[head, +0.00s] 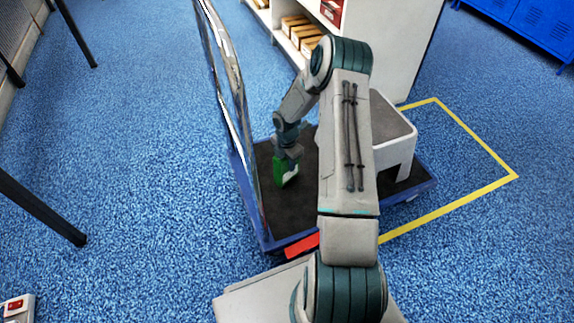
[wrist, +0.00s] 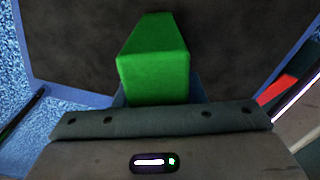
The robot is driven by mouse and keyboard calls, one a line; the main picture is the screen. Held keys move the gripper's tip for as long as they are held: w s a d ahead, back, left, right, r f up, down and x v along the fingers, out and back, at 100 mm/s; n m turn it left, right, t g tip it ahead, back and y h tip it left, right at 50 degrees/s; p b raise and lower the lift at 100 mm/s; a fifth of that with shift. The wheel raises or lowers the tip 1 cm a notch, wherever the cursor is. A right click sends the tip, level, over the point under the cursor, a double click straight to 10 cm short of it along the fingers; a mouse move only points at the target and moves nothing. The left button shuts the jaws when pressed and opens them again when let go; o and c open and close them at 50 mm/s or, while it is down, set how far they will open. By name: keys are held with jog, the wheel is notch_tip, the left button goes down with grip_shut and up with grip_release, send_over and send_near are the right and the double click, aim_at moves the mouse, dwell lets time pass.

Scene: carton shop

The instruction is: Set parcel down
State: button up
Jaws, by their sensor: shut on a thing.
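A green parcel (head: 280,172), a small block, is held in my gripper (head: 288,160) over the dark deck of a blue-edged trolley (head: 290,215). The parcel is near the trolley's handle side. In the wrist view, the green parcel (wrist: 153,70) juts out from the gripper, with the dark deck (wrist: 235,50) behind it. My gripper is shut on it; the fingertips are mostly hidden by the parcel and the gripper body. I cannot tell whether the parcel's lower end touches the deck.
A white step stool (head: 393,135) stands toward the deck's right side, partly behind my arm. The trolley's shiny upright handle (head: 232,90) rises at the left. A red patch (head: 302,245) marks the near edge. Yellow tape (head: 460,208) outlines floor at the right. White shelving (head: 400,40) stands behind.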

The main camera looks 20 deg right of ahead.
jog(key=shift+f, duration=0.3)
jog(key=o, duration=1.1)
notch_tip(320, 180, up, 12)
jog(key=p, duration=0.5)
jog(key=shift+r+p, duration=0.1)
jog(key=shift+p, duration=0.25)
